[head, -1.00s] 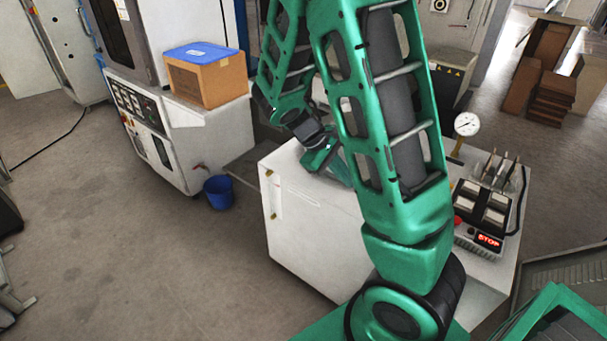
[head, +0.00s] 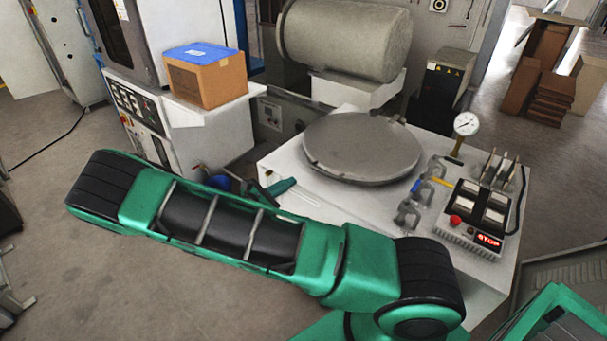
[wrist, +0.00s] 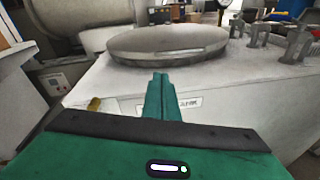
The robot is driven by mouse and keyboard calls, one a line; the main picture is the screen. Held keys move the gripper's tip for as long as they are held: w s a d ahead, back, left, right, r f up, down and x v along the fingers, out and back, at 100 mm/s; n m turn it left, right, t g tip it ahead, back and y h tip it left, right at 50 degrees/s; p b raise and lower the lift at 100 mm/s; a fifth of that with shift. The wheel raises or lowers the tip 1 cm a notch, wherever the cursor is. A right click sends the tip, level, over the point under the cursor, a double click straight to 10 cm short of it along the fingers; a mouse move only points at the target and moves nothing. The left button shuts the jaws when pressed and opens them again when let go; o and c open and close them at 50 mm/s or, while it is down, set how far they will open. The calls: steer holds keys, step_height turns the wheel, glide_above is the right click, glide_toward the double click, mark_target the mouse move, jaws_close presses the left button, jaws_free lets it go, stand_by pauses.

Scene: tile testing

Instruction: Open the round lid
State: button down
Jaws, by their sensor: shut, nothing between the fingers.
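The round lid (head: 362,147) is a flat grey metal disc lying level on top of the white cabinet (head: 300,196). It looks closed. In the wrist view the lid (wrist: 168,42) is ahead at the top centre, seen nearly edge-on. My gripper (wrist: 158,76) is shut and empty, its fingers pointing toward the lid's near edge from in front of the cabinet, apart from the lid. In the head view my gripper (head: 282,186) shows partly at the cabinet's left edge, behind my arm.
Metal clamps (head: 408,213) and valves stand right of the lid. A pressure gauge (head: 466,124) and a control box with a red button (head: 456,220) are farther right. A large grey cylinder (head: 345,40) lies behind. A cardboard box (head: 205,76) sits at left. Floor at left is open.

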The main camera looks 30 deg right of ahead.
mark_target(305, 180)
steer(key=shift+n+t, duration=0.3)
steer(key=x, duration=0.9)
steer(key=shift+w+d+f, duration=0.15)
steer(key=shift+w+d, duration=0.1)
steer(key=shift+w, duration=0.05)
steer(key=shift+a, duration=0.1)
